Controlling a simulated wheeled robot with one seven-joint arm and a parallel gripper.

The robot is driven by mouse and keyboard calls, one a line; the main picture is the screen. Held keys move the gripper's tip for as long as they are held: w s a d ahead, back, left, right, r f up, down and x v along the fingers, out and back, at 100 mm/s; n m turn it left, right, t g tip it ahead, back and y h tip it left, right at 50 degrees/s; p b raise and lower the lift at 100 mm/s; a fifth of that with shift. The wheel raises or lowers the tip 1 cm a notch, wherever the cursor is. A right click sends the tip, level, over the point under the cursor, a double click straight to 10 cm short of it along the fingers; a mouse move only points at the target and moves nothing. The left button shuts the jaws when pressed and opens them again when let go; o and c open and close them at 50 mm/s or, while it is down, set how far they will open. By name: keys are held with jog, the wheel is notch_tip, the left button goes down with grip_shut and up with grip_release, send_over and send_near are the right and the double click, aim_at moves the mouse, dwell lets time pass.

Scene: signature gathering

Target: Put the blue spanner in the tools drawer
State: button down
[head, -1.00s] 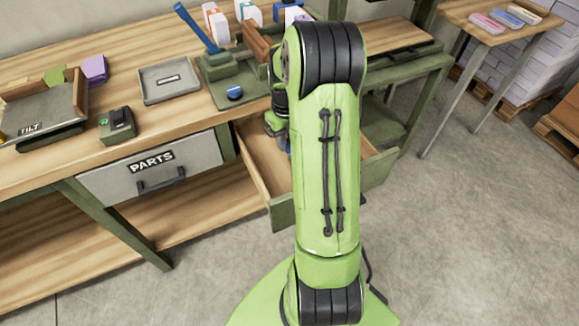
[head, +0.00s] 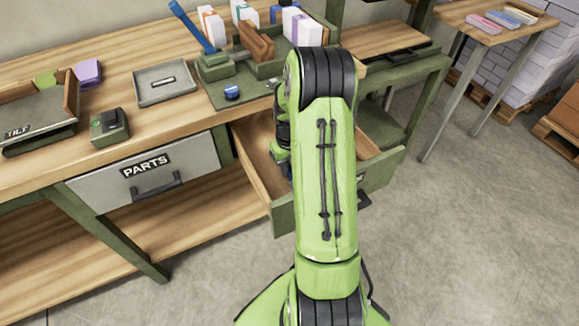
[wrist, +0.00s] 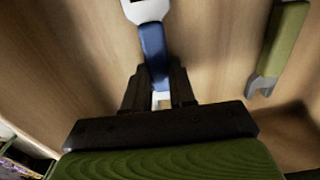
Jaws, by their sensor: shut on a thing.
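The blue spanner (wrist: 154,42) is between the fingers of my gripper (wrist: 160,80) in the wrist view, its pale open jaw pointing away past the fingertips. My gripper is shut on its blue handle. Bare wood, the floor of the open drawer (head: 284,215), lies under the spanner; I cannot tell whether they touch. In the head view the drawer stands pulled out right of the PARTS drawer, its label mostly hidden behind my arm. My gripper and most of the spanner are hidden there too.
A green-handled spanner (wrist: 283,45) lies in the drawer on the right of the wrist view. The closed PARTS drawer (head: 110,190) is to the left. The bench top above holds a grey tray (head: 165,83), a green box-like device (head: 109,126) and a blue-handled tool (head: 192,27).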

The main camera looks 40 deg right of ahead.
jog(key=c, duration=0.9)
grip_release()
notch_tip(320, 180, up, 12)
jog(key=p, duration=0.4)
jog(key=a+r+n+t+h, duration=0.1)
jog(key=a+r+n, duration=0.6)
jog(key=r+n, duration=0.15)
jog(key=s+a+r+n+t, duration=0.1)
jog(key=s+a+n, duration=0.4)
jog(key=n, duration=0.5)
jog(key=s+a+r+n+t, duration=0.2)
jog(key=s+a+n, duration=0.4)
jog(key=n, duration=0.4)
jog(key=s+a+r+n+t+y, duration=0.1)
jog(key=s+a+r+n, duration=0.3)
jog(key=n, duration=0.6)
jog(key=shift+s+a+n+t, duration=0.3)
jog(key=shift+s+a+n, duration=0.05)
jog(key=shift+s+a, duration=0.35)
